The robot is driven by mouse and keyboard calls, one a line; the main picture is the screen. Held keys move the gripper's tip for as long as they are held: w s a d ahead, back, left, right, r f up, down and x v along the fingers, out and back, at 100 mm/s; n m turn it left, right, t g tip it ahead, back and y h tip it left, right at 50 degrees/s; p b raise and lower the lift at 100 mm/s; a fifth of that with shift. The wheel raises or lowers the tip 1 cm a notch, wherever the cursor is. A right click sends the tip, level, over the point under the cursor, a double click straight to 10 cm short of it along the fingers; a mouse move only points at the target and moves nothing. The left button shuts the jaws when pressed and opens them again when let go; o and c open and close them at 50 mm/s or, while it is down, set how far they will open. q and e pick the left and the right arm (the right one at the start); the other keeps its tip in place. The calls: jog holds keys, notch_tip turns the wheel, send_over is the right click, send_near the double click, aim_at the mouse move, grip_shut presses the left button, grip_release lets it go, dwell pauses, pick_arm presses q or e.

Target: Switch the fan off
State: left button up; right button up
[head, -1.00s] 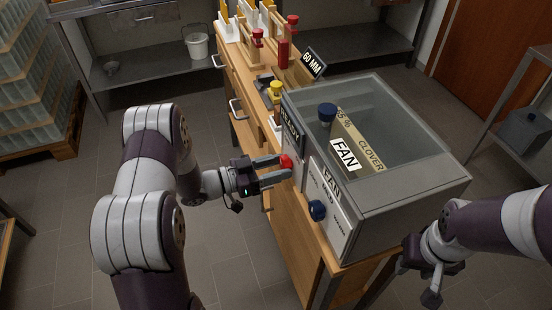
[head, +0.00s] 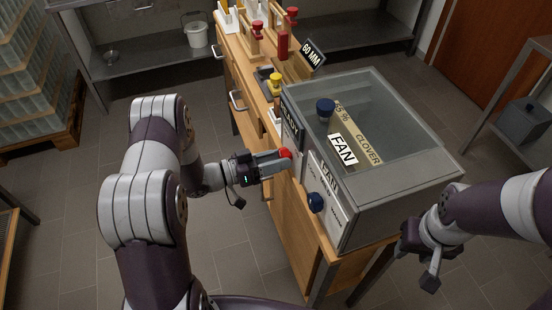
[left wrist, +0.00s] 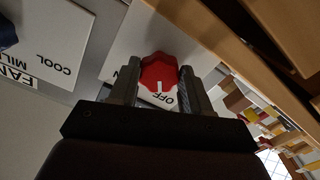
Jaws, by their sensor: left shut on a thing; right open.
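A red knob (head: 285,153) is on the front of the grey glass-topped box (head: 405,195), beside the FAN panel. My left gripper (head: 280,160) is shut on it. In the left wrist view the red knob (left wrist: 158,74) sits between the two fingers (left wrist: 160,82) on a white plate lettered OFF; another label is partly hidden. The knob's white mark points toward the OFF side. A dark blue knob (head: 315,202) is on the white FAN panel (head: 329,212), whose lettering includes COOL in the left wrist view. My right gripper (head: 410,247) is open and empty right of the box.
A second blue knob (head: 325,108) and a FAN label (head: 342,149) show at the box's top. The wooden bench (head: 290,225) bears the box, with red and yellow-topped items behind. A metal shelf (head: 150,65) stands at the back. Floor left of the bench is clear.

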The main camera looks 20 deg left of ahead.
pick_arm(q)
jog(key=o, duration=1.1)
jog(key=shift+c, duration=0.2)
jog(key=b+v, duration=0.1)
jog(key=v, duration=1.1)
jog(key=shift+s+a, duration=0.2)
jog(key=shift+a, duration=0.1)
